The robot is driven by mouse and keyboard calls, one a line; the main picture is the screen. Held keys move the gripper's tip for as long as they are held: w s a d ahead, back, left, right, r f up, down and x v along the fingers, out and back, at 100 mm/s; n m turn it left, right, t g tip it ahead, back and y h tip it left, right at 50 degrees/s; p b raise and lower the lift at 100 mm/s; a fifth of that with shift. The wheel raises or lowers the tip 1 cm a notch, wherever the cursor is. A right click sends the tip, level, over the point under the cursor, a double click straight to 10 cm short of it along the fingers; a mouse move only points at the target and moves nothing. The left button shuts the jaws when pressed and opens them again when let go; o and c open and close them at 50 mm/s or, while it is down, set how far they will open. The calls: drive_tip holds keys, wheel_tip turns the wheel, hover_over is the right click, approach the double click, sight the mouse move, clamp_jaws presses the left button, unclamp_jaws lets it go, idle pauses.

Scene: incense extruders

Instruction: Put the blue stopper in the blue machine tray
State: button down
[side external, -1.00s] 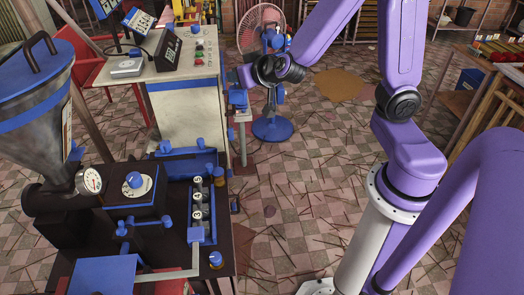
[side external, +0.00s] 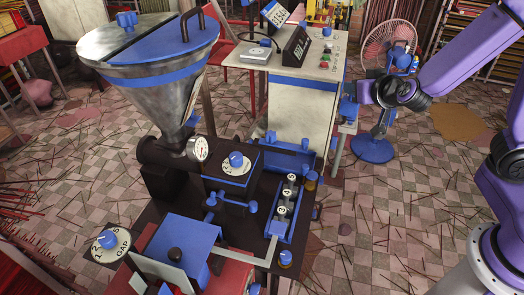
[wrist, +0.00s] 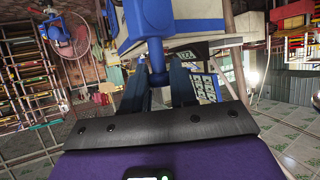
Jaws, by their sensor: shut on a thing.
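My gripper (wrist: 158,70) is shut on a blue knob-like piece, which I take for the blue stopper (wrist: 158,79). The piece sits between the two dark fingers, below a larger blue block (wrist: 152,18); I cannot tell whether the two are joined. In the side external view, my gripper (side external: 358,93) is beside the pale cabinet, by a blue part on a grey post (side external: 347,110); the held piece is hard to make out there. A narrow blue tray (side external: 272,229) on the machine bench holds numbered cylinders. A wider blue tray (side external: 300,153) lies behind it; which is the machine tray is unclear.
A metal hopper (side external: 150,75) with a blue lid and a gauge (side external: 197,148) rise at the left of the bench. The pale cabinet (side external: 303,105) carries a control panel. A fan (side external: 372,148) stands behind my gripper. Floor right of the bench is mostly open.

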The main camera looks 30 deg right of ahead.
drive_tip(key=w+a+f+n+y, duration=0.1)
drive_tip(key=w+a+f, duration=0.2)
drive_tip(key=w+a, duration=0.5)
drive_tip(key=w+a+f+n+y, duration=0.2)
drive_tip(key=w+a+f, duration=0.2)
drive_tip(key=w+a, duration=0.5)
drive_tip(key=a, duration=0.5)
drive_tip(key=shift+w+y, duration=0.2)
drive_tip(key=shift+y, duration=0.1)
drive_tip(key=shift+f, duration=0.1)
drive_tip(key=shift+f, duration=4.8)
drive_tip(key=shift+f, duration=0.15)
drive_tip(key=c, duration=0.9)
unclamp_jaws()
